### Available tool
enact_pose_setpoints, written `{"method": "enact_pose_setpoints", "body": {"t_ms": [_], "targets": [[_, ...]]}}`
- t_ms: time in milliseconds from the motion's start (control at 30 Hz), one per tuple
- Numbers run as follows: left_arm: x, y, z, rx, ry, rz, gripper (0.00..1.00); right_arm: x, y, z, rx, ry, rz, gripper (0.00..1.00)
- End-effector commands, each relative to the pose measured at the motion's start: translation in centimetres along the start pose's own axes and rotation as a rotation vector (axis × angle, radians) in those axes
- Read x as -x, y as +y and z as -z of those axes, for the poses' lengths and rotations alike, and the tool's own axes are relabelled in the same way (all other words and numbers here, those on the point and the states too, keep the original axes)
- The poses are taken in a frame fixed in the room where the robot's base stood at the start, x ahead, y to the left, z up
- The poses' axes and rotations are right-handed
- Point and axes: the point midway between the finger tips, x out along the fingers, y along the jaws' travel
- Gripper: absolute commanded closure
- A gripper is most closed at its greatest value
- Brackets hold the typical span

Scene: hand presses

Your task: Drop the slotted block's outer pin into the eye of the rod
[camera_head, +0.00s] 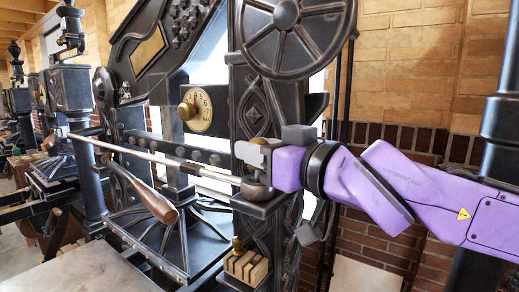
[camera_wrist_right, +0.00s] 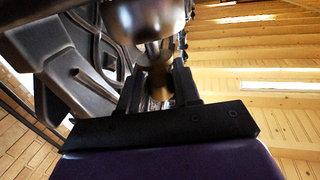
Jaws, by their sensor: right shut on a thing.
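The rod (camera_head: 180,163) is a long pale steel bar that runs from the far left post to the press column. Its near end meets a dark rounded metal piece (camera_head: 257,190), where the eye itself is hard to make out. My right gripper (camera_head: 262,158) is just above that piece, shut on a small brass part (camera_wrist_right: 158,80) between its fingers in the wrist view. A brass top (camera_head: 261,141) shows there in the head view. The light grey shapes around it overlap, so the slotted block and its outer pin cannot be told apart clearly. My left gripper is not in view.
A black press column (camera_head: 255,100) with a large handwheel (camera_head: 287,35) stands close behind my right gripper. A wooden-handled lever (camera_head: 155,203) hangs below the rod. A brass dial (camera_head: 196,110) and small wooden blocks (camera_head: 246,268) are nearby. A pale tabletop (camera_head: 85,272) lies at front left.

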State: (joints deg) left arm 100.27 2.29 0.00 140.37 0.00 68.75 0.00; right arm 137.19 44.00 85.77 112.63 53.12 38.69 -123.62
Motion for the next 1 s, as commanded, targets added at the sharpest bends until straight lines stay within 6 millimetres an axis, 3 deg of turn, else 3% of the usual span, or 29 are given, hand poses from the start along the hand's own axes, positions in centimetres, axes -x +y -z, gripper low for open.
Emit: {"method": "enact_pose_setpoints", "body": {"t_ms": [900, 933, 1000], "targets": [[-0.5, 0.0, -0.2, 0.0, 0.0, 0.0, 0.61, 0.0, 0.0, -1.3, 0.0, 0.001, 0.0, 1.0], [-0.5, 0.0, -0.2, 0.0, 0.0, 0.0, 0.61, 0.0, 0.0, -1.3, 0.0, 0.001, 0.0, 0.58], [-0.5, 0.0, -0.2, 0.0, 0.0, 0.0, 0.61, 0.0, 0.0, -1.3, 0.0, 0.001, 0.0, 0.38]]}}
